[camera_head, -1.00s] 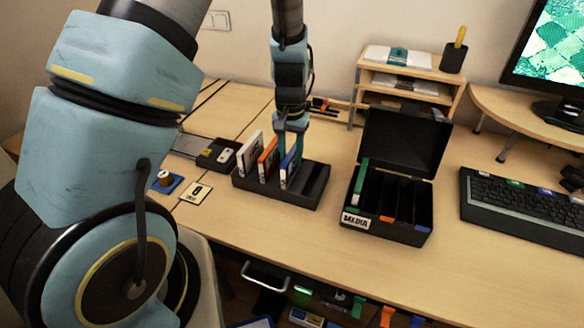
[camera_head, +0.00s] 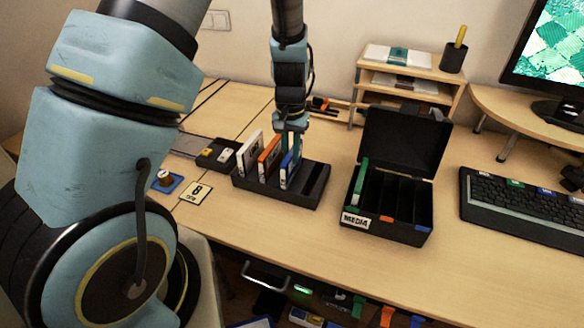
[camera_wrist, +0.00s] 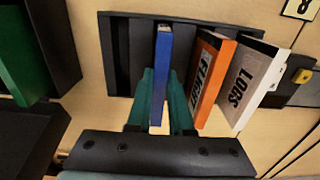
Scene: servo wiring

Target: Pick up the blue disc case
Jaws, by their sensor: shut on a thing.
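The blue disc case (camera_head: 289,171) stands upright in a slot of the black rack (camera_head: 309,201), right of the orange case. In the wrist view the blue case (camera_wrist: 160,75) shows its narrow blue spine between the two teal fingers. My gripper (camera_head: 291,146) is above the rack and shut on the blue case's upper part. In the wrist view my gripper (camera_wrist: 160,98) has one finger on each side of the case. The case's lower end is hidden in the rack.
An orange case (camera_head: 269,158) and a white case (camera_head: 250,153) stand in the rack to the left. An open black media box (camera_head: 387,231) stands to the right, with a green case (camera_head: 361,179) inside. A keyboard (camera_head: 525,210) lies further right.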

